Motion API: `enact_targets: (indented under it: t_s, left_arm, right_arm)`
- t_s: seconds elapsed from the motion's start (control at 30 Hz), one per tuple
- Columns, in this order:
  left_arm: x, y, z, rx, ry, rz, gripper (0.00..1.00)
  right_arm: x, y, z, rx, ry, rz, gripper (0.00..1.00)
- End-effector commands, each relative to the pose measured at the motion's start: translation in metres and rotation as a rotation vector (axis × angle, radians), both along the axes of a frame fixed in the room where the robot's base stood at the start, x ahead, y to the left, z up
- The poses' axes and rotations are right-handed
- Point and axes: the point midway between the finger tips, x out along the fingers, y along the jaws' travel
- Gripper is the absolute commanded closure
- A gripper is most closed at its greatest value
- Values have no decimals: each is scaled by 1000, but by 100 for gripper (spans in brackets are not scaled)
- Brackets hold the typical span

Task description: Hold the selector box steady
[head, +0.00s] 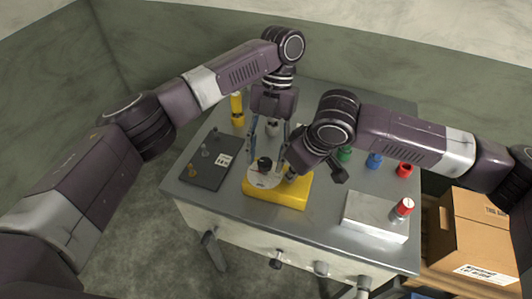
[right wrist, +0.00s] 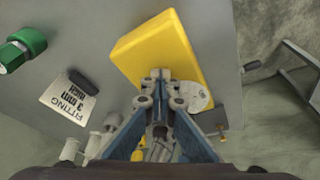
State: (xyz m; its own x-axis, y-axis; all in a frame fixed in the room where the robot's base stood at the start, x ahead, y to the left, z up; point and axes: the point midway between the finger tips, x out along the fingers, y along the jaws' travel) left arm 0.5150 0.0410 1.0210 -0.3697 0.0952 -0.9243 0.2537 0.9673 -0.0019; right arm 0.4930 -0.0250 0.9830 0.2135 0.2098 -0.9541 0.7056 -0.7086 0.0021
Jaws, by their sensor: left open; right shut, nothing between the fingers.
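The yellow selector box (head: 293,195) sits on the grey table, with a white dial (head: 262,180) and a black knob (head: 265,163) on top. My left gripper (head: 267,158) is open and points down, its fingers above and around the knob's area; contact cannot be told. My right gripper (head: 291,171) comes in from the right at the box. In the right wrist view, my right gripper (right wrist: 160,75) is shut and empty, its tips over or against the yellow box (right wrist: 165,38) beside the white dial (right wrist: 197,95). Whether they touch the box is unclear.
A dark board (head: 205,172) with small fittings lies left of the box. A yellow cylinder (head: 237,108) stands behind it. Green (head: 345,154), blue (head: 374,160) and red (head: 405,169) pieces stand at right. A pale box (head: 372,216) sits front right; a cardboard carton (head: 470,240) is beyond the table.

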Motion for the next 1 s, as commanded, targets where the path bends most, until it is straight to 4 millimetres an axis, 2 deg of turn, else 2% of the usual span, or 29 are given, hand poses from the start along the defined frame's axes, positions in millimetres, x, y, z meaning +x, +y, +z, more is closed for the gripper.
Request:
enact_targets:
  t_s: [0.03, 0.2, 0.63, 1.0]
  left_arm:
    - [1, 0, 0, 0, -1, 1, 56]
    - [7, -1, 14, 3, -4, 1, 56]
    - [34, -8, 89, 2, -8, 4, 56]
    - [42, -10, 111, -1, -3, 0, 56]
  right_arm:
    - [-3, -4, -7, -13, 12, -3, 100]
    - [-3, -4, -7, -13, 12, -3, 100]
    - [-3, -4, -7, -13, 13, -3, 100]
    - [-3, -4, -7, -14, 13, -4, 100]
